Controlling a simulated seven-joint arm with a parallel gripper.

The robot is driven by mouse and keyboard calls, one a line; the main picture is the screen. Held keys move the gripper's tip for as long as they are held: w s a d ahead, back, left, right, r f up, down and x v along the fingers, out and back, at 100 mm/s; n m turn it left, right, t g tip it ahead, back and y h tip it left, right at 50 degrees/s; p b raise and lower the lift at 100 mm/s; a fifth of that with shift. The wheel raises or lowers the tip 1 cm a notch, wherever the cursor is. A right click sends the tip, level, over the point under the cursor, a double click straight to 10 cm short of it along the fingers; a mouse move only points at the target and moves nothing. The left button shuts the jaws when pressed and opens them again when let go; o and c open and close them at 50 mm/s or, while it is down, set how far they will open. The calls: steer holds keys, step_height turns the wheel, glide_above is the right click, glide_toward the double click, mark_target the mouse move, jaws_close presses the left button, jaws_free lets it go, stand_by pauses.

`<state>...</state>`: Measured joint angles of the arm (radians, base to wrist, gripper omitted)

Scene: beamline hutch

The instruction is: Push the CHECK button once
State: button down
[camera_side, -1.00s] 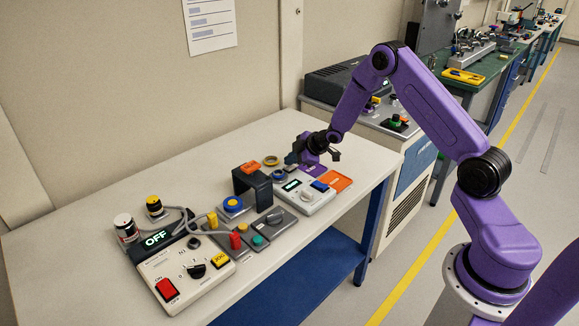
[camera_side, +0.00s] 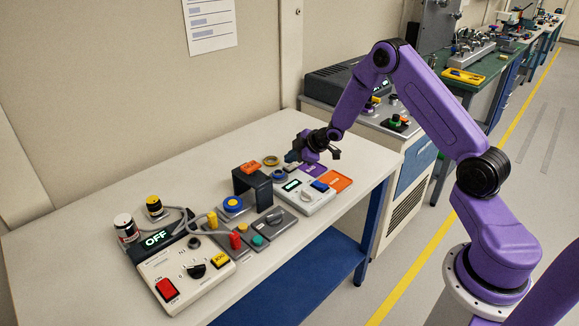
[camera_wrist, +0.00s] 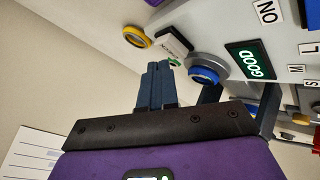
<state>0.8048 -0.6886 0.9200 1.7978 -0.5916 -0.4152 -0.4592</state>
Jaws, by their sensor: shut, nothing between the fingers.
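A pale control box (camera_side: 316,203) stands on the bench, with a lit green display (camera_side: 292,185) that reads GOOD in the wrist view (camera_wrist: 251,64). A round blue button in a grey collar (camera_wrist: 205,75) sits beside that display. My gripper (camera_side: 291,159) is over the far end of the box in the side view. In the wrist view its two dark fingers (camera_wrist: 156,84) are together and empty, close to the blue button. I cannot tell whether they touch anything.
A yellow ring-shaped part (camera_wrist: 137,36) lies beyond the fingertips. A dark arch-shaped block (camera_side: 252,187) stands left of the box. A second control box with an OFF display (camera_side: 156,239) and a red switch is at the front left. An orange plate (camera_side: 339,181) lies right of the box.

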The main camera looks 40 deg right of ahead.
mark_target(292, 167)
steer(key=shift+r, duration=0.25)
steer(key=shift+r, duration=2.55)
steer(key=s+a+r+g, duration=0.2)
steer(key=s+a+r, duration=0.2)
steer(key=s+a, duration=0.5)
steer(key=s+a+r+g, duration=0.2)
steer(key=s+a+r, duration=0.3)
steer(key=s+a, duration=0.4)
steer(key=s+d+r+n+g+h, duration=0.1)
steer(key=s+g, duration=0.3)
steer(key=s, duration=2.3)
steer(key=shift+d+r+g+h, duration=0.3)
steer(key=shift+r+g, duration=0.1)
steer(key=shift+r, duration=0.25)
